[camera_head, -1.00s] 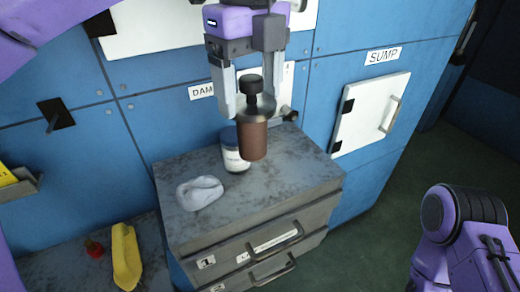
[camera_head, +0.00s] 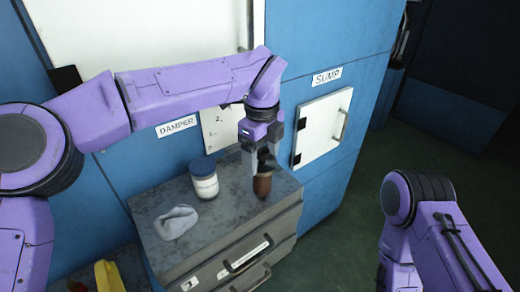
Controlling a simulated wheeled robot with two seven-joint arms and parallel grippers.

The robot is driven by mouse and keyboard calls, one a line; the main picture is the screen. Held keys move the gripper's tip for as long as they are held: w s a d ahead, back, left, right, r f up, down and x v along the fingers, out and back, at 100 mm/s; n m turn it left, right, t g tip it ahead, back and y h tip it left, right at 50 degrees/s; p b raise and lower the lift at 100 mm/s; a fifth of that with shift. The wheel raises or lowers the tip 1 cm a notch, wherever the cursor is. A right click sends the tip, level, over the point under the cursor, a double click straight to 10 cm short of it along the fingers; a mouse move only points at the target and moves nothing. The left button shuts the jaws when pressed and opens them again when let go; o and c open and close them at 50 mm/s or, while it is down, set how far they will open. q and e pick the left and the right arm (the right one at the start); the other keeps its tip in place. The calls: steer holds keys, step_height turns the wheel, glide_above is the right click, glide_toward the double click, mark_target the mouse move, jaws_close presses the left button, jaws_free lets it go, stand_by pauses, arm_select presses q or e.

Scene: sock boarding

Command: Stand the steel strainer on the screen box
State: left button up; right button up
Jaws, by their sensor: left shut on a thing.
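My left gripper (camera_head: 264,152) is shut on a brown bottle-shaped thing (camera_head: 262,186) by its dark upper part. The brown thing hangs upright at the right end of the grey cabinet's top (camera_head: 225,204). I cannot tell whether its base touches the top. I see nothing that is clearly a steel strainer, and no label that reads screen box. My right arm shows at the lower right; its gripper is out of view.
Drawer handles (camera_head: 247,254) stick out in front. Blue wall panels carry DAMPER (camera_head: 176,127) and SUMP (camera_head: 327,76) labels. A yellow thing (camera_head: 107,277) lies lower left.

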arm_select(q)
steer(key=shift+w+f, duration=0.15)
steer(key=shift+w, duration=0.15)
steer(key=o, duration=1.7)
steer(key=shift+s, duration=0.15)
step_height(320, 180, up, 12)
steer(key=shift+f, duration=0.25)
steer(key=shift+r, duration=0.3)
